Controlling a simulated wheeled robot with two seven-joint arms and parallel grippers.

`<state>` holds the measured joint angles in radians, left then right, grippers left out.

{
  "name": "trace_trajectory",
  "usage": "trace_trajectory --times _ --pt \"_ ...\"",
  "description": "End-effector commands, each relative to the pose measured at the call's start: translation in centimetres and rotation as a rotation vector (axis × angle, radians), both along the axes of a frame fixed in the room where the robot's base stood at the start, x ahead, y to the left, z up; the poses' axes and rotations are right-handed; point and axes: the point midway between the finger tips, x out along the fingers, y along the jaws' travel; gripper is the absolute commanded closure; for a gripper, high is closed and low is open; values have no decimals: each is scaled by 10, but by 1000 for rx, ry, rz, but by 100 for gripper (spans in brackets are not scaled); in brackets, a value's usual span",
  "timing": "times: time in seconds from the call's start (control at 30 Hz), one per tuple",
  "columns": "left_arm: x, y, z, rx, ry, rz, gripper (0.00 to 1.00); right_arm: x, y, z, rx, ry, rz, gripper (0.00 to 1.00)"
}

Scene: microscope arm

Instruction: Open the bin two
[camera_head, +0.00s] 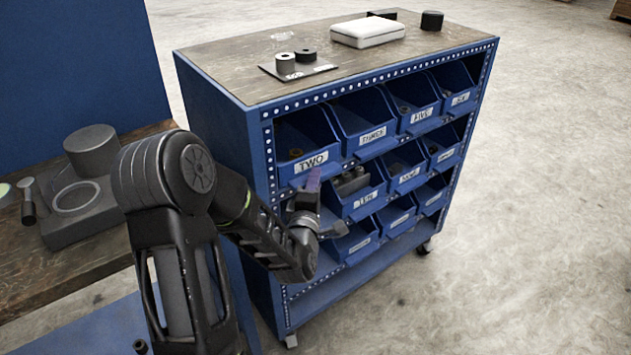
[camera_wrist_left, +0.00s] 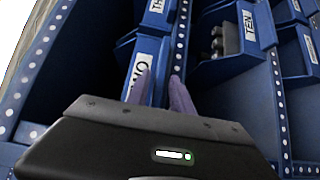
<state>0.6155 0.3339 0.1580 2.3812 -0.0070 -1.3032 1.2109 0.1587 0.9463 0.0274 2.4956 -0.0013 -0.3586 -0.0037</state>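Bin two (camera_head: 318,160) is the blue open-topped bin with the "TWO" label, at the left end of the top row of the blue cabinet. Its front lines up with its neighbours. In the left wrist view its labelled front (camera_wrist_left: 140,66) shows turned on its side, just beyond the fingers. My left gripper (camera_head: 313,181) is at the lower front of bin two. In the left wrist view its two purple fingers (camera_wrist_left: 164,92) stand apart, with a blue strip of the bin front seen between them. Whether they touch it is unclear. My right gripper is out of view.
Other labelled blue bins fill the cabinet (camera_head: 262,95); the "TEN" bin (camera_head: 352,203) is below right, close to my gripper. A white case (camera_head: 367,32) and dark round parts are on the cabinet top. A workbench (camera_head: 60,265) is at left. Floor at right is clear.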

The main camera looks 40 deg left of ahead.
Motion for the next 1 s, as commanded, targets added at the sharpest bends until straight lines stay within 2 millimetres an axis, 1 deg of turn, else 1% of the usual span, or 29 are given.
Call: trace_trajectory --times 0.03,0.3,1.0 --pt "0 0 0 0 0 0 78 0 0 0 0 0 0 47" --pt "0 0 0 0 0 0 100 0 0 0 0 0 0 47" --pt "0 0 0 0 0 0 100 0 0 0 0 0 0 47"
